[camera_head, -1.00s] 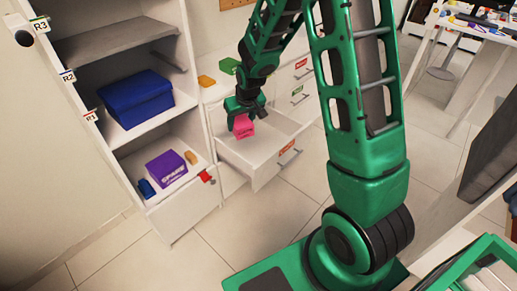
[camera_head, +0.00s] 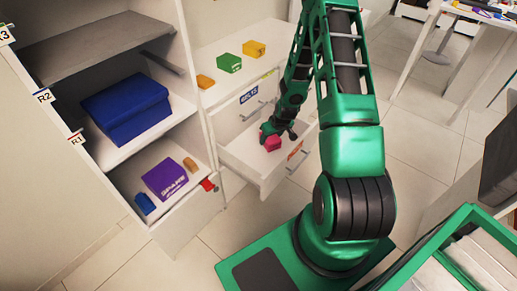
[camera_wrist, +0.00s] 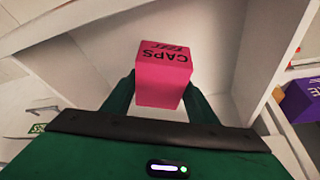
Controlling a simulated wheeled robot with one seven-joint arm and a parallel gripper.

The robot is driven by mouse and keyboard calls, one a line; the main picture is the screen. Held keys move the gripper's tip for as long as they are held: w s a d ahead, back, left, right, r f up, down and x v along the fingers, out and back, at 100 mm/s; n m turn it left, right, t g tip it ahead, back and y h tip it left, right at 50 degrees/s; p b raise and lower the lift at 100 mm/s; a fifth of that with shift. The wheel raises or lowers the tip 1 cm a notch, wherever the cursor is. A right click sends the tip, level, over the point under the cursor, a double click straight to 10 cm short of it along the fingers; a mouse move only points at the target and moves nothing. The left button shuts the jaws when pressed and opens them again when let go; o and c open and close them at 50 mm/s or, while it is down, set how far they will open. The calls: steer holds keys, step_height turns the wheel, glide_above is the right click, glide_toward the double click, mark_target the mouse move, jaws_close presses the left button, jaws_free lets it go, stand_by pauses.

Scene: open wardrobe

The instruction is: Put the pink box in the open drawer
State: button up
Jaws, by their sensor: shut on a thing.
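The pink box (camera_head: 272,144) is held between the fingers of my gripper (camera_head: 276,132). In the wrist view the pink box (camera_wrist: 164,75) shows dark lettering reading "CAPS", with one green finger on each side of it. The open drawer (camera_head: 237,152) is pulled out from the white cabinet. The box is over or within the drawer's opening. I cannot tell whether it touches the drawer floor. In the wrist view the drawer's white walls (camera_wrist: 254,60) surround the box.
Open shelves at left hold a blue box (camera_head: 127,107), a purple box (camera_head: 165,176) and small blocks. Yellow and green boxes (camera_head: 229,63) stand on the cabinet top. A closed drawer (camera_head: 250,96) sits above the open one. A green-rimmed crate (camera_head: 430,240) is at lower right.

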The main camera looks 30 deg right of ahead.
steer(key=f, duration=0.3)
steer(key=a+f, duration=0.1)
steer(key=f, duration=0.1)
steer(key=shift+w+f, duration=0.1)
steer(key=shift+w, duration=0.1)
steer(key=shift+f, duration=2.1)
steer(key=shift+f, duration=0.1)
steer(key=o, duration=1.1)
